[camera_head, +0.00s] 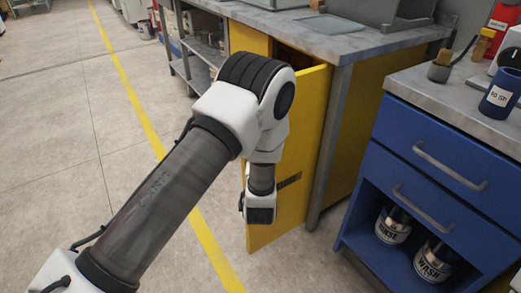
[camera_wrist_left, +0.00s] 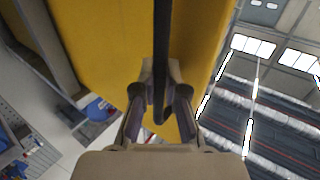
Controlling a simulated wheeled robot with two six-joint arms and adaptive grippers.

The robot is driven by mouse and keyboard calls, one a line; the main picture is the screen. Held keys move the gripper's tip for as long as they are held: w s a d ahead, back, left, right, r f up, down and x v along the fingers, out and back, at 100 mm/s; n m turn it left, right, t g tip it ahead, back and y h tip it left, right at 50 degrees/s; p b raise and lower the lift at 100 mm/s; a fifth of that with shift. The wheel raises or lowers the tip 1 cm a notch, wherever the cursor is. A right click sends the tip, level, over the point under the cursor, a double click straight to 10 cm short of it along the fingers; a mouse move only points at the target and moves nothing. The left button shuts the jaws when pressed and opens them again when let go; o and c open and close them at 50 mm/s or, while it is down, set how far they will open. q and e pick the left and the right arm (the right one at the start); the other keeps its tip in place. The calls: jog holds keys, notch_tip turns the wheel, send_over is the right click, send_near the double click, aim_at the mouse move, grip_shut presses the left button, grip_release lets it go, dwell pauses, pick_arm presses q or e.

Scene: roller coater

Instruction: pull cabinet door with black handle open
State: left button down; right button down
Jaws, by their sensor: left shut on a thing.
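The yellow cabinet door (camera_head: 305,130) stands ajar in the head view, swung out from the cabinet under the grey worktop, with a dark gap showing at its top. In the left wrist view the door (camera_wrist_left: 105,40) fills the upper middle. The long black handle (camera_wrist_left: 161,45) runs down between the fingers of my left gripper (camera_wrist_left: 161,85), which is shut on it. In the head view my left gripper (camera_head: 260,208) is low in front of the door, and my forearm and wrist hide part of it. My right gripper is not in view.
A blue drawer cabinet (camera_head: 430,155) with paint cans in its lower shelf stands close on the right. A grey metal shelf rack (camera_head: 203,50) is behind the door to the left. The concrete floor (camera_head: 50,130) on the left is clear, crossed by a yellow line.

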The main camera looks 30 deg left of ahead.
pick_arm(q)
jog(key=c, duration=1.2)
grip_release()
jog(key=v, duration=0.7)
jog(key=shift+s, duration=0.25)
jog(key=shift+d+f, duration=0.1)
jog(key=shift+f, duration=0.05)
